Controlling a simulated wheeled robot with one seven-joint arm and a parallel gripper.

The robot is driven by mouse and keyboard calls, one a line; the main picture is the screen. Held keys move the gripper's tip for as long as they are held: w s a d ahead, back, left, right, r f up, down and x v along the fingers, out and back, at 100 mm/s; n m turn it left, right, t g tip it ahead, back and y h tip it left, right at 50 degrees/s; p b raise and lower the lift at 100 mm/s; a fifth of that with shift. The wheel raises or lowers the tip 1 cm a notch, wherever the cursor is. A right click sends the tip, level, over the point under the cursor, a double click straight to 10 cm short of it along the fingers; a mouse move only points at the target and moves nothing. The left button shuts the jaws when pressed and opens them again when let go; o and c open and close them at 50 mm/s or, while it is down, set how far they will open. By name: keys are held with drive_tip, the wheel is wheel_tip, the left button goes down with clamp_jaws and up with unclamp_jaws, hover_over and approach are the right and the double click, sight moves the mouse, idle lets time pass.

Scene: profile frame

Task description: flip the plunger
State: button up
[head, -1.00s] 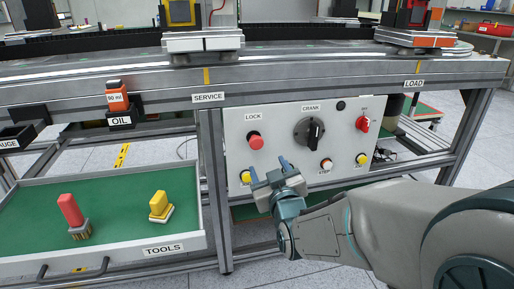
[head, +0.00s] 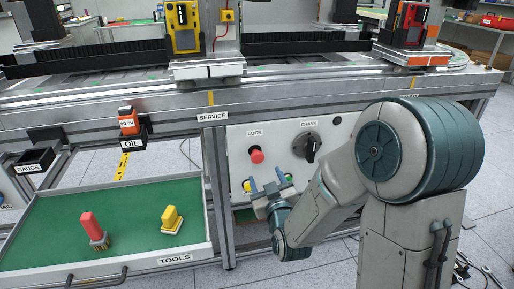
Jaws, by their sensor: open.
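A red plunger-like knob (head: 257,156) sticks out of the white control panel (head: 238,138) under the LOCK label. No part is labelled plunger, so I cannot be sure this is it. My gripper (head: 266,183) is open and empty, its two blue fingertips apart, in front of the panel below the red knob. I see no contact with the knob. The black crank knob (head: 306,146) is to the right under the CRANK label.
At lower left, the green-lined TOOLS tray (head: 142,224) holds a red-handled brush (head: 94,231) and a yellow-handled tool (head: 172,219). An orange oil bottle (head: 128,121) sits in the OIL holder. A metal rail (head: 105,103) runs above the panel.

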sight(258, 159)
drive_tip(key=b+x, duration=0.1)
drive_tip(key=x, duration=1)
drive_tip(key=shift+f, duration=0.1)
drive_tip(key=shift+c, duration=0.3)
